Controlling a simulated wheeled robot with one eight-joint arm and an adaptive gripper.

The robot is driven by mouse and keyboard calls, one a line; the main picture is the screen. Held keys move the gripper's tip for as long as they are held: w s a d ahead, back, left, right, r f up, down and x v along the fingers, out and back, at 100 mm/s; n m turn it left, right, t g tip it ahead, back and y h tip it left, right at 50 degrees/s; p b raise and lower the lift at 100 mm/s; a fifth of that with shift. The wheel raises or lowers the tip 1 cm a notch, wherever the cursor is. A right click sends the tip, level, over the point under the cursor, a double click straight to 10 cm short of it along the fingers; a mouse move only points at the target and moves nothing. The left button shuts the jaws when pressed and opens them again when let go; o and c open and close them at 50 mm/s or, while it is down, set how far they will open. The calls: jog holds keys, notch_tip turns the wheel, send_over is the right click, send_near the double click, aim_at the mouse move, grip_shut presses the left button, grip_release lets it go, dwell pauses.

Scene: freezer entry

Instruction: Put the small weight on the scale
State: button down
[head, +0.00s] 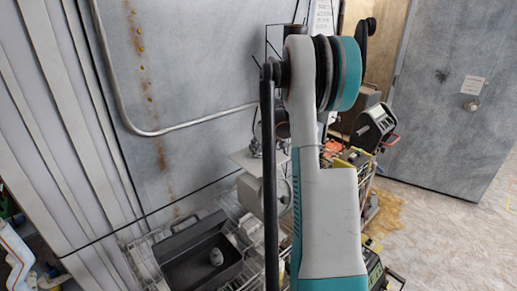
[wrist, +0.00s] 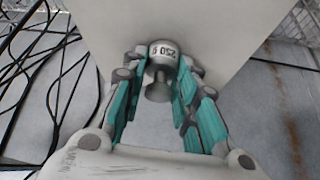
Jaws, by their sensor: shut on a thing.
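The small metal weight (wrist: 161,52), marked 250 g, is between the fingertips of my gripper (wrist: 163,64) in the wrist view. The gripper is shut on it. Beyond the weight is a broad pale flat plate (wrist: 225,35), which looks like the scale's top. I cannot tell whether the weight touches it. In the head view the scale (head: 248,192) stands left of my arm, with a pale top plate and a round dial partly hidden by my arm. The held weight cannot be made out there.
A dark open tray (head: 183,240) with another grey weight (head: 216,257) in it sits on a wire rack at lower left. A metal wall with a pipe rail (head: 190,127) stands behind. Cluttered equipment (head: 374,125) is right of my arm. Black cables (wrist: 35,70) hang at left in the wrist view.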

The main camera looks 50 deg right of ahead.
jog(key=shift+s, duration=0.1)
jog(key=c, duration=1.3)
grip_release()
jog(key=shift+r, duration=0.15)
jog(key=v, duration=1.2)
